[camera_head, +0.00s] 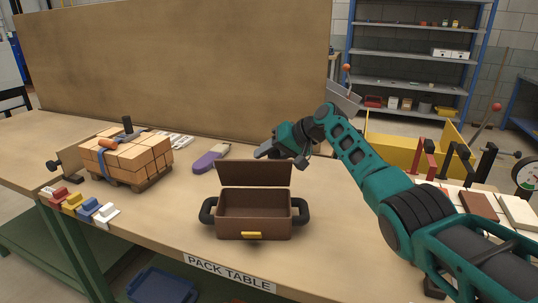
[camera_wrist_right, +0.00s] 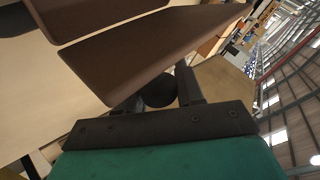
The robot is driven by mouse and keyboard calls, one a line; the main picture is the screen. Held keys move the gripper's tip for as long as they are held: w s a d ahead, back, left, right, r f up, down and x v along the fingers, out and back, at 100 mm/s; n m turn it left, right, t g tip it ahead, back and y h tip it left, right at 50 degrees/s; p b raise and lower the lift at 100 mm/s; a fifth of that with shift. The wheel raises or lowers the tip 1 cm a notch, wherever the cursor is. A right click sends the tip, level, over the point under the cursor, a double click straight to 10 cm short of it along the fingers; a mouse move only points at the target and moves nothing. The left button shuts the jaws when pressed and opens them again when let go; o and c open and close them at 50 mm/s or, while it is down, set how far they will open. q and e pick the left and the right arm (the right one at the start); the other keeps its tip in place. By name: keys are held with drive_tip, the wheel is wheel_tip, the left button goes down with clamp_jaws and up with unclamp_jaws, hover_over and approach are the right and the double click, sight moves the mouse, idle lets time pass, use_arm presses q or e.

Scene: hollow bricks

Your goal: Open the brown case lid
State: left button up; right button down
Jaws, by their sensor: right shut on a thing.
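The brown case (camera_head: 254,233) stands on the pack table, with black handles at both sides and a yellow clasp (camera_head: 252,235) on its front. Its brown lid (camera_head: 254,173) stands raised at the back edge, so the open inside shows and looks empty. My right gripper (camera_head: 265,150) is at the lid's top edge, behind and slightly right of its middle. My left gripper is out of view.
A pallet of orange-brown bricks (camera_head: 135,155) stands at the left, with several coloured blocks (camera_head: 85,207) near the front edge. A purple-and-tan object (camera_head: 209,160) lies behind the case. A tall brown panel (camera_head: 180,65) borders the back.

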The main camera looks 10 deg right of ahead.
idle(0.8)
drive_tip(key=c, duration=0.8)
unclamp_jaws()
drive_tip(key=v, duration=1.3)
drive_tip(key=shift+p, duration=0.3)
